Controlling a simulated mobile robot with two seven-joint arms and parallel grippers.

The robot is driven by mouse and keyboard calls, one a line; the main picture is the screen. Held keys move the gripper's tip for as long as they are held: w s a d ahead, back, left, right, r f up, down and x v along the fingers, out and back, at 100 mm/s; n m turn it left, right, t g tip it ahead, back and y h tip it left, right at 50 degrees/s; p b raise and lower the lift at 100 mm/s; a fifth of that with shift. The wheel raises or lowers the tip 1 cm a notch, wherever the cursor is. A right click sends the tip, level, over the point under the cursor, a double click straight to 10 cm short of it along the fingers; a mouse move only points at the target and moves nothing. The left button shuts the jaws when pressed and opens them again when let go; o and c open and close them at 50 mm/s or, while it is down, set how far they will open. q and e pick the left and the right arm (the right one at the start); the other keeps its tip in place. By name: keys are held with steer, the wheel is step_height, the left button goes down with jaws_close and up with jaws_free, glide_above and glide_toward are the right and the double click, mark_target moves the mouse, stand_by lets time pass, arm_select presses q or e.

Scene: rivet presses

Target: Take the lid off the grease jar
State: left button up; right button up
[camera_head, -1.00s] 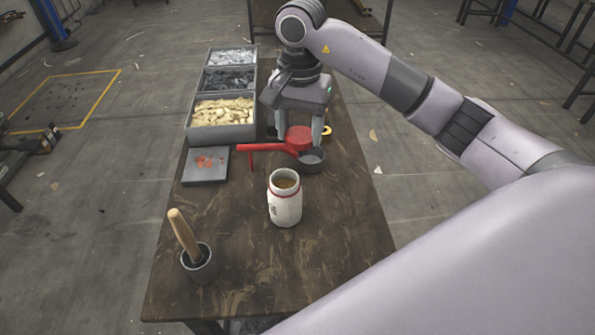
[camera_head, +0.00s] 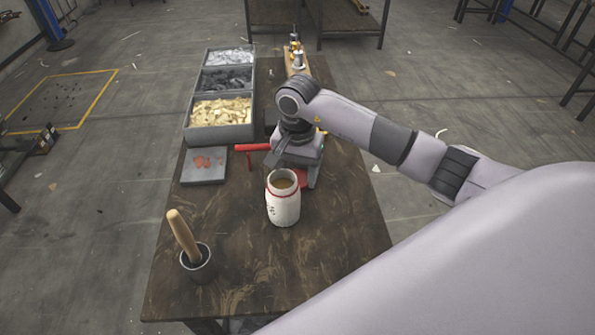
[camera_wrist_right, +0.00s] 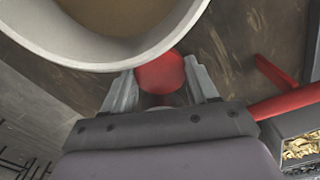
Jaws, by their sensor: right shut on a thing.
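The grease jar (camera_head: 283,206) is white with a red band. It stands upright on the table with its mouth uncovered and brown grease (camera_head: 283,183) inside. Its pale rim (camera_wrist_right: 105,55) and the grease fill the top left of the right wrist view. My right gripper (camera_head: 306,172) is just behind and right of the jar. It is shut on the round red lid (camera_wrist_right: 160,73), which shows between its two fingers, beside the jar. In the head view only part of the lid shows. I cannot tell whether the lid touches the table. My left gripper is not in view.
A red press lever (camera_head: 250,148) is left of my right gripper. Parts bins (camera_head: 222,133) and a grey tray (camera_head: 190,180) with reddish pieces lie at the left. A dark cup (camera_head: 198,274) with a wooden-handled tool stands front left. The front right tabletop (camera_head: 340,240) is clear.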

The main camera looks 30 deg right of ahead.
steer(key=shift+f, duration=0.1)
steer(key=shift+f, duration=0.15)
steer(key=o, duration=1.2)
steer(key=shift+c, duration=0.2)
step_height(320, 180, up, 12)
steer(key=shift+r+b, duration=0.25)
steer(key=shift+b, duration=0.2)
